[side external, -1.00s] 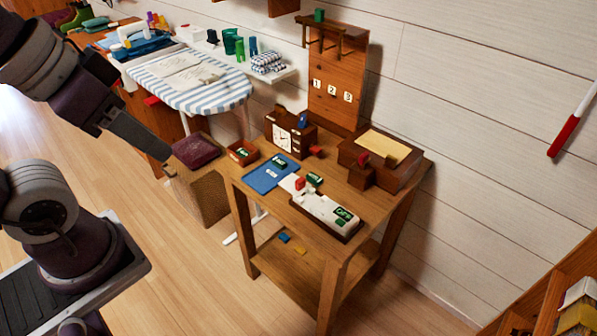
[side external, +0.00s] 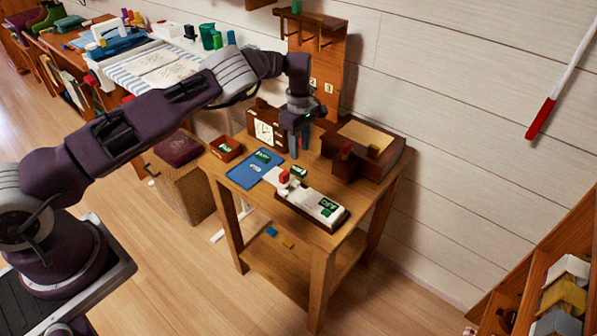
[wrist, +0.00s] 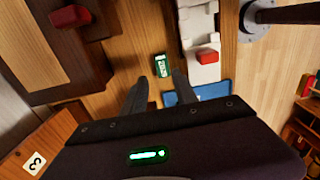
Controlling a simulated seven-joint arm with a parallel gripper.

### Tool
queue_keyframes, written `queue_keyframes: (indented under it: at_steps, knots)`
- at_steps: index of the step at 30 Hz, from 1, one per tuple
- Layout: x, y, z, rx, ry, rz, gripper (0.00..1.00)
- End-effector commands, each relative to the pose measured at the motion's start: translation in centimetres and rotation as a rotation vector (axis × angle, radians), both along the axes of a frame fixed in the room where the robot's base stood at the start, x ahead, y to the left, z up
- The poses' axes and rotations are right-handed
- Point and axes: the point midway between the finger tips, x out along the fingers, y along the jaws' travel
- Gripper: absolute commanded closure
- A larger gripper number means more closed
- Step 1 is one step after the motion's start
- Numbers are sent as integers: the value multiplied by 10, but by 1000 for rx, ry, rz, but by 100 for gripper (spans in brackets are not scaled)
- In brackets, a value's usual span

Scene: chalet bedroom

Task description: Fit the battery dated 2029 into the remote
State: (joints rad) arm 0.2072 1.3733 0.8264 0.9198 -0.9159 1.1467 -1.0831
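A small green battery (side external: 299,171) lies on the table beside the remote; in the wrist view the battery (wrist: 162,65) sits just beyond and between my fingertips. Its label is too small to read surely. My gripper (side external: 294,152) is open and empty, pointing down above the table; its two fingers (wrist: 161,77) are apart. The white remote (side external: 306,197) lies on a dark base, with a red piece at one end and green pieces at the other. Another green battery (side external: 262,156) lies on the blue mat (side external: 243,175). A green item (side external: 226,147) is in the small red-brown tray.
A clock box (side external: 264,131) stands behind the mat. A brown wooden box (side external: 383,165) with a tan top stands right of my gripper, and a tall numbered board (side external: 325,60) rises at the back. Small blue and yellow pieces lie on the lower shelf.

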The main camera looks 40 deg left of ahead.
Motion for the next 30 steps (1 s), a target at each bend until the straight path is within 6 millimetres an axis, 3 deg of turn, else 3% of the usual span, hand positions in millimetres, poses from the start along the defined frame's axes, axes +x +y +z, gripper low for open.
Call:
queue_keyframes:
  at_steps: [12,20,26,30]
  knots:
    - [-4,2,-68,4,5,-2,65]
    - [-4,2,-74,2,3,-1,65]
    - [-4,2,-74,2,3,-1,100]
    - [-4,2,-73,2,3,-1,100]
